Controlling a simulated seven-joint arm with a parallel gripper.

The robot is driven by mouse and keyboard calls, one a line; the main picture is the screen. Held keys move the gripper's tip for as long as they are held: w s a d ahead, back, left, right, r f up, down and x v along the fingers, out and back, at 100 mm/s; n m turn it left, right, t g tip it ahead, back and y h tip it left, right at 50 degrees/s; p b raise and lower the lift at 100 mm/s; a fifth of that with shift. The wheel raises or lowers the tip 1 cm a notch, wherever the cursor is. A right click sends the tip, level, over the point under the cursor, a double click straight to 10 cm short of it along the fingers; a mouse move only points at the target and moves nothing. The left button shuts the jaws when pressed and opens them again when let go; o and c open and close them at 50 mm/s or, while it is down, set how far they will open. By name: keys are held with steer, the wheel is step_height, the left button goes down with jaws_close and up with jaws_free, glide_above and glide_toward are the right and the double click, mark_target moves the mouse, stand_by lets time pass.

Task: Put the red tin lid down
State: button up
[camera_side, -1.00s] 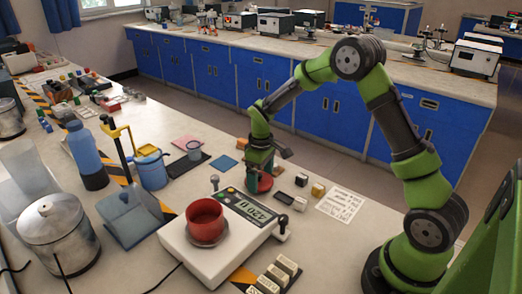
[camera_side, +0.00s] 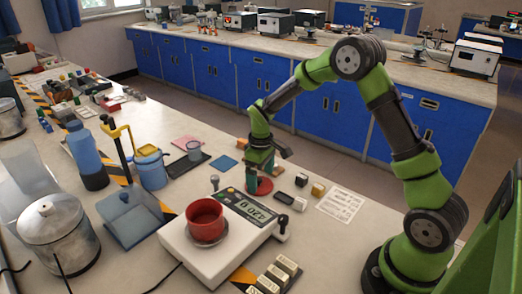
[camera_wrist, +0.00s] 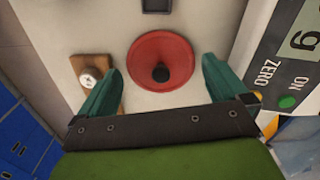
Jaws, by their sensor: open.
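The red tin lid (camera_wrist: 147,47), a round red disc with a dark knob at its centre, lies flat on the pale bench top in the wrist view. In the side view the lid (camera_side: 265,187) is just behind the scale, partly hidden by my gripper (camera_side: 259,172). In the wrist view my gripper (camera_wrist: 162,78) is open, its green fingers apart on either side of the lid, with nothing between them touching the knob.
The white scale (camera_side: 178,240) carries a red pot (camera_side: 205,216) in front of the lid. A wooden block with a metal knob (camera_wrist: 97,85) lies close to the left finger. A blue square (camera_side: 223,162) and a printed sheet (camera_side: 341,204) lie nearby.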

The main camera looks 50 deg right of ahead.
mark_target(261, 179)
step_height(261, 179, up, 10)
steer(key=s+a+r+m+t, duration=0.25)
steer(key=s+a+r, duration=0.25)
steer(key=s+r, duration=0.45)
steer(key=s+a+r+m+t+y, duration=0.2)
steer(key=s+a+m+t, duration=0.1)
steer(key=s, duration=0.9)
steer(key=shift+a+r+m+t, duration=0.35)
steer(key=shift+a+r+t, duration=0.05)
steer(key=shift+a+t, duration=0.5)
